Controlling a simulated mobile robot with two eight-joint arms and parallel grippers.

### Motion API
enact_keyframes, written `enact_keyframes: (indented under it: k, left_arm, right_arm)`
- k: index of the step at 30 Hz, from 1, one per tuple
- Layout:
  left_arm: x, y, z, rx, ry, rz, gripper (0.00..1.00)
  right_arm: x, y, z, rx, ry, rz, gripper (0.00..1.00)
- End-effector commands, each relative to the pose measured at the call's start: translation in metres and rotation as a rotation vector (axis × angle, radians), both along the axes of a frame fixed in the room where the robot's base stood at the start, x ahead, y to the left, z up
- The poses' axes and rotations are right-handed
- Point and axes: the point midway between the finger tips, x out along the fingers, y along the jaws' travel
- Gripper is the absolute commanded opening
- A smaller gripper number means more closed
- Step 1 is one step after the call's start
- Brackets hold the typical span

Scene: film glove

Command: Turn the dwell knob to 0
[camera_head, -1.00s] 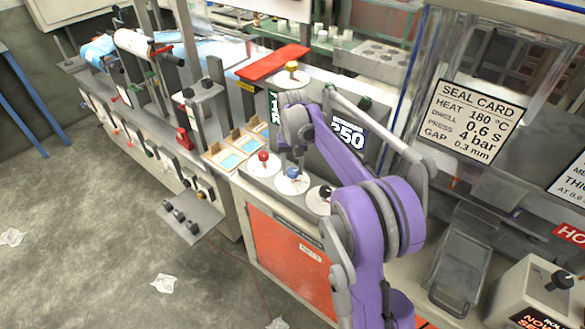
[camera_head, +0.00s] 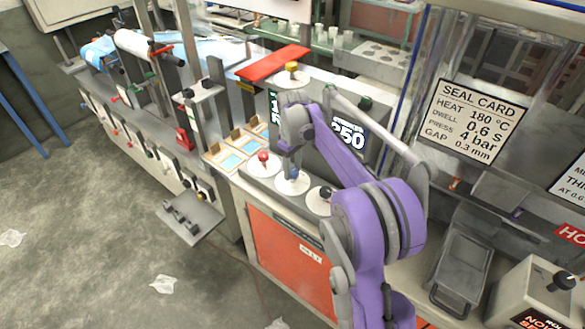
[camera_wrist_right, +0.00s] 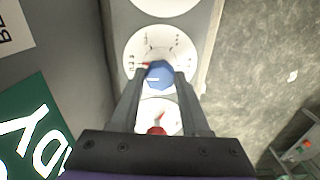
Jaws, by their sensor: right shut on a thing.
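The blue knob (camera_wrist_right: 159,75) sits on a round white dial (camera_wrist_right: 142,45) in the right wrist view, with the fingers of my right gripper (camera_wrist_right: 160,82) on both sides of it. My right gripper is shut on this knob. A red mark shows at the knob's left side; the dial's small lettering is too small to read. In the head view the blue knob (camera_head: 294,174) shows under my right gripper (camera_head: 292,166), which points down at it. My left gripper is not in view.
A red knob (camera_head: 263,156) and a black knob (camera_head: 326,193) flank the blue one on their own dials. A yellow knob (camera_head: 291,67) is farther back. A seal card (camera_head: 467,122) reads dwell 0.6 s. A display (camera_head: 348,136) reads 250.

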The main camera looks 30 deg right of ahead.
Motion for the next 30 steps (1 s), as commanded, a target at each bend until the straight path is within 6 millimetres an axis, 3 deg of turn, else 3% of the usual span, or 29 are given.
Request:
enact_keyframes:
  k: [20, 21, 25, 30]
  left_arm:
    - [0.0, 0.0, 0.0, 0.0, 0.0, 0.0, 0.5]
    - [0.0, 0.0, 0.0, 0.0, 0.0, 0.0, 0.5]
    - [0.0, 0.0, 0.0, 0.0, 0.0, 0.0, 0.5]
    - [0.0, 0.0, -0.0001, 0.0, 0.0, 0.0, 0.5]
  right_arm:
    - [0.0003, -0.0002, 0.0006, -0.001, -0.001, 0.056, 0.0]
    - [0.0003, -0.0001, 0.0006, -0.001, -0.001, 0.056, 0.53]
    - [0.0002, -0.0002, 0.0005, -0.001, 0.0, 0.056, 0.76]
    - [0.0001, -0.0001, 0.0002, 0.0, 0.0, 0.055, 0.76]
